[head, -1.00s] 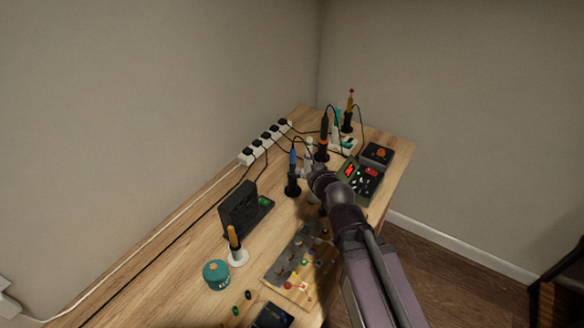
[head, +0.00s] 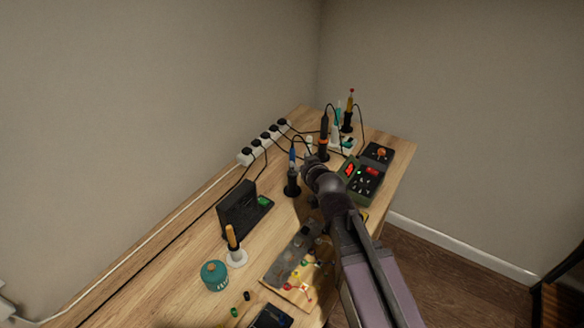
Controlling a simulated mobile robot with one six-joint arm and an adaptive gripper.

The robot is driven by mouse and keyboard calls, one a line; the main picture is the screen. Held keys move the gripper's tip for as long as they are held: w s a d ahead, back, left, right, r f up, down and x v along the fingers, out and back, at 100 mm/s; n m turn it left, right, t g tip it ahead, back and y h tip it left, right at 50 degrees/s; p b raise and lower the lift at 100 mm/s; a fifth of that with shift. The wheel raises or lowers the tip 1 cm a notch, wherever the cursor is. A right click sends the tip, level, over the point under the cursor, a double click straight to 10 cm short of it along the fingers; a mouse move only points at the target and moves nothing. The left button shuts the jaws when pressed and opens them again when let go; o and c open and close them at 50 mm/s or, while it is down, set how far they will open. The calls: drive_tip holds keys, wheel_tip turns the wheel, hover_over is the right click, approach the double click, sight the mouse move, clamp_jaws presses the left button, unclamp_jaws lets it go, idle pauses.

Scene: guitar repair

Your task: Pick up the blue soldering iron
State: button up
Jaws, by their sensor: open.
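The blue soldering iron (head: 292,157) stands upright in a black holder (head: 292,184) near the middle of the wooden workbench. Its blue handle points up and a dark cable leads from it. My gripper (head: 308,163) is just to the right of the blue iron, at the end of my arm. The gripper is small in this view and its fingers are partly hidden by my wrist. It is open, with nothing seen held in it. I cannot tell whether it touches the iron.
A black and orange iron (head: 323,137) and a yellow one (head: 349,110) stand behind. A power strip (head: 265,142) runs along the wall. A green device (head: 365,178) is right of my wrist. A white-based orange-handled tool (head: 235,247) and a teal tin (head: 214,275) stand in front.

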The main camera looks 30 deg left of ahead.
sight(294, 156)
drive_tip(key=shift+b+x, duration=0.6)
drive_tip(key=shift+x, duration=1.45)
drive_tip(key=shift+f, duration=0.1)
drive_tip(key=shift+b+x, duration=1.05)
drive_tip(key=shift+x, duration=1.55)
drive_tip(key=shift+s+a, duration=0.1)
clamp_jaws()
